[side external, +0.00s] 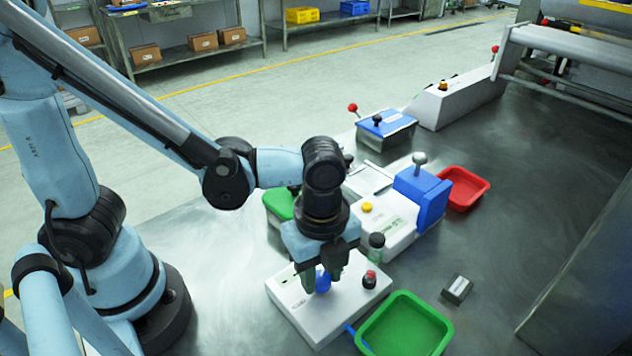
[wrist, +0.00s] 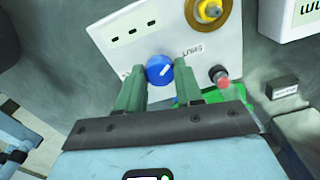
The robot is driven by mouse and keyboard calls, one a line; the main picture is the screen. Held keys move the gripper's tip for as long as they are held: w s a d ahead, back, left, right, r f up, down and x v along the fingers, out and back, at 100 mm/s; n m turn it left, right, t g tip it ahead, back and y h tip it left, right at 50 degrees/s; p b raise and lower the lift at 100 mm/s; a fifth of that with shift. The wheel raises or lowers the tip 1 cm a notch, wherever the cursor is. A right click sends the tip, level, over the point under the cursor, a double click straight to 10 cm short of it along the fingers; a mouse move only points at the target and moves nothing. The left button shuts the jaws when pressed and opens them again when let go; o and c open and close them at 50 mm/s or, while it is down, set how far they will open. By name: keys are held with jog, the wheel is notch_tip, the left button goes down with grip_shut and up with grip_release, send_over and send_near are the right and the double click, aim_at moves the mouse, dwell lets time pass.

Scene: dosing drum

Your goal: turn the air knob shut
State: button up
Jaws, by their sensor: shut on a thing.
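The blue round knob (wrist: 159,70) sits on a white panel (wrist: 115,38). A short white line on its face points up and right in the wrist view, towards a small printed label (wrist: 190,50) that is hard to read. My gripper (wrist: 160,76) has its two green-grey fingers on either side of the knob and is shut on it. In the side view my gripper (side external: 320,274) reaches straight down over the white box (side external: 330,322), and the blue knob (side external: 322,283) shows partly between the fingers.
A red-topped black part (side external: 370,279) stands close right of my gripper. A green tray (side external: 404,328) lies in front and a small dark block (side external: 457,288) to the right. A white unit with a blue block (side external: 421,196) and a red tray (side external: 464,188) stand behind.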

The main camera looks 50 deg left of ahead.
aim_at(321, 277)
jog(key=m, duration=0.5)
jog(key=shift+m, duration=0.4)
dwell(0.4)
jog(key=o, duration=1)
jog(key=shift+o, duration=0.2)
notch_tip(321, 277, up, 12)
dwell(0.3)
